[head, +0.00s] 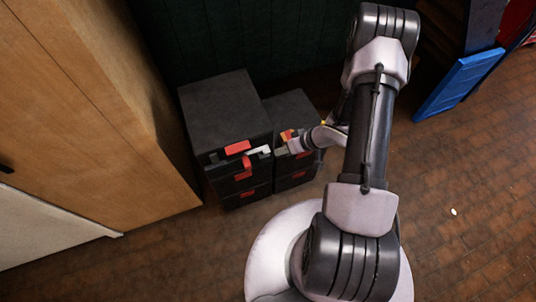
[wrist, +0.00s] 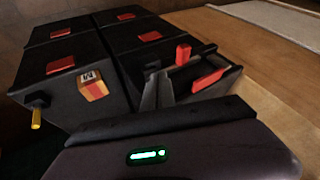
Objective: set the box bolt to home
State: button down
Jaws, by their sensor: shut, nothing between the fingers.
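The box bolt seems to be the upright red knob (head: 246,163) on the front of the left black box stack. It also shows in the wrist view (wrist: 183,53), standing in a dark frame beside a flat red tab (wrist: 208,80). My gripper (head: 262,150) reaches in from the right at the upper front of that stack. In the wrist view its grey fingers (wrist: 157,78) are together, left of the red knob, with nothing held. A small gap seems to separate fingers and knob, but contact is hard to judge. No home mark is readable.
A second black stack (head: 291,105) stands to the right, with an orange and white label (wrist: 93,85) marked M and a yellow pin (wrist: 36,118). A wooden cabinet (head: 100,100) stands close on the left. A blue panel (head: 458,84) lies at upper right. Brick floor at right is mostly clear.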

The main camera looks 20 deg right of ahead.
jog(key=b+x, duration=0.3)
jog(key=x, duration=0.6)
jog(key=shift+a+f+b, duration=0.2)
jog(key=shift+b, duration=0.15)
jog(key=a, duration=0.2)
jog(key=shift+a+r+b, duration=0.2)
jog(key=shift+a+b, duration=0.1)
jog(key=shift+a+r, duration=0.15)
jog(key=shift+a, duration=0.3)
